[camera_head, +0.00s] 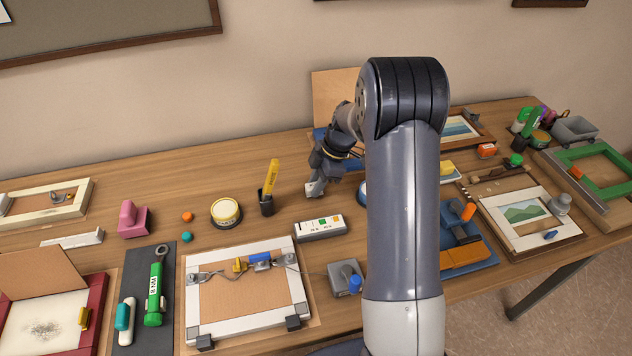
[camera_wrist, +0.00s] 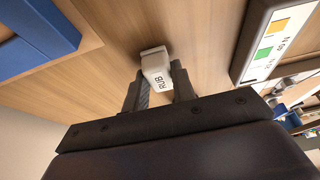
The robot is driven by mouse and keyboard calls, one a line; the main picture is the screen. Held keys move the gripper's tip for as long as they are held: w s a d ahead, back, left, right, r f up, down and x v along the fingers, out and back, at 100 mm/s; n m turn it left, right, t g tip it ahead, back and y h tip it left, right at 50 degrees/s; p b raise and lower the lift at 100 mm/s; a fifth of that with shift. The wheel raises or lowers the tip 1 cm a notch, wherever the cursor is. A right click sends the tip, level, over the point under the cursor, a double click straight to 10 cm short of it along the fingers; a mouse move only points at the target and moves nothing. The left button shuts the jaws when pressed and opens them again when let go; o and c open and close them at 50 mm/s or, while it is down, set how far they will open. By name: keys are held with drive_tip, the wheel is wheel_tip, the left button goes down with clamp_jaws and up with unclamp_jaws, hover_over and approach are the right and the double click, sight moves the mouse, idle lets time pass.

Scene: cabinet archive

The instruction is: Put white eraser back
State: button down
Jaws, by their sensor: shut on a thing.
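A white eraser (camera_wrist: 157,68) marked "RUB" is between the two fingers of my gripper (camera_wrist: 158,90) in the wrist view. The gripper is shut on it, with a finger on each side. In the head view my gripper (camera_head: 316,184) points down over the back middle of the wooden table, and the pale eraser shows small at its tip. I cannot tell whether the eraser touches the table. The upper part of my arm hides some of the table to the right.
A white box with coloured squares (camera_head: 319,227) lies in front of my gripper. A white frame (camera_head: 192,308) lies nearer. Bare wood lies left of the gripper.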

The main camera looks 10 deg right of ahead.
drive_tip(key=shift+f, duration=0.2)
drive_tip(key=shift+f, duration=0.1)
drive_tip(key=c, duration=1.2)
unclamp_jaws()
drive_tip(key=shift+r, duration=0.25)
drive_tip(key=b+v, duration=0.2)
drive_tip(key=v, duration=0.9)
drive_tip(key=shift+d+r+b, duration=0.25)
drive_tip(key=shift+r+b, duration=0.05)
drive_tip(key=shift+r, duration=0.05)
